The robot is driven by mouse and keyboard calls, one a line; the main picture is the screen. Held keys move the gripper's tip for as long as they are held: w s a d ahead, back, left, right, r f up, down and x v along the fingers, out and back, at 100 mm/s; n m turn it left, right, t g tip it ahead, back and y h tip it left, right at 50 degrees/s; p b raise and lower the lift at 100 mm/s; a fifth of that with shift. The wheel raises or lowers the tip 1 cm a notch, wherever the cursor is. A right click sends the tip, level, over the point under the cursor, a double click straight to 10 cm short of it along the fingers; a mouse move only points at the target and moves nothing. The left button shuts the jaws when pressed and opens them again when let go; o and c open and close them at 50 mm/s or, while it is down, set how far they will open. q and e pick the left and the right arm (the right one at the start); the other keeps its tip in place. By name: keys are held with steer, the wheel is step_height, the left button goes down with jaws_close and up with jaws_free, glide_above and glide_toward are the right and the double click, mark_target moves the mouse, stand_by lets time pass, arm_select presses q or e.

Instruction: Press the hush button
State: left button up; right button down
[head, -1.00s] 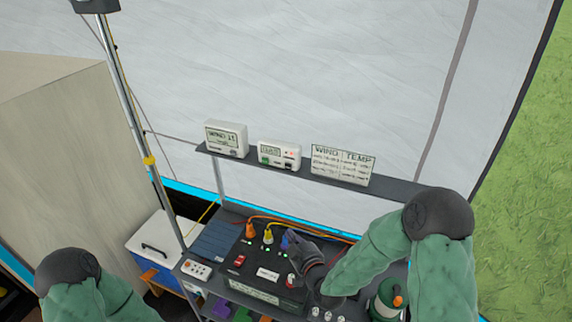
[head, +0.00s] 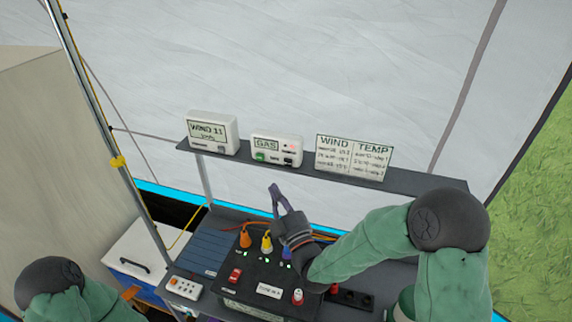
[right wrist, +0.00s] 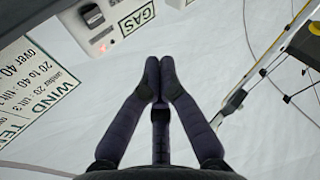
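The white gas alarm box (head: 277,150) stands in the middle of the shelf, labelled GAS. On its front are a green square (head: 260,156), a small red light and a dark button (head: 288,161); the small lettering is unreadable, so I cannot tell which is the hush button. My right gripper (head: 274,188) is raised below and in front of the box, apart from it. In the right wrist view the gas alarm box (right wrist: 120,25) is upside down at upper left, and my right gripper's fingertips (right wrist: 160,70) are together with nothing between them. My left gripper is out of view.
On the shelf (head: 420,182) stand a WIND display (head: 212,132) at left and a WIND/TEMP card (head: 354,157) at right. Below are a black panel (head: 250,289) with coloured plugs and a red switch, and a socket strip (head: 183,287). A pole (head: 98,115) rises at left.

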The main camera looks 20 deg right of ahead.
mark_target(288, 162)
steer(key=w+d, duration=0.5)
steer(key=w, duration=0.2)
steer(key=shift+w, duration=0.15)
stand_by(0.5)
stand_by(1.3)
steer(key=shift+w+d+b, duration=0.2)
steer(key=shift+w+b, duration=0.1)
steer(key=shift+b, duration=0.2)
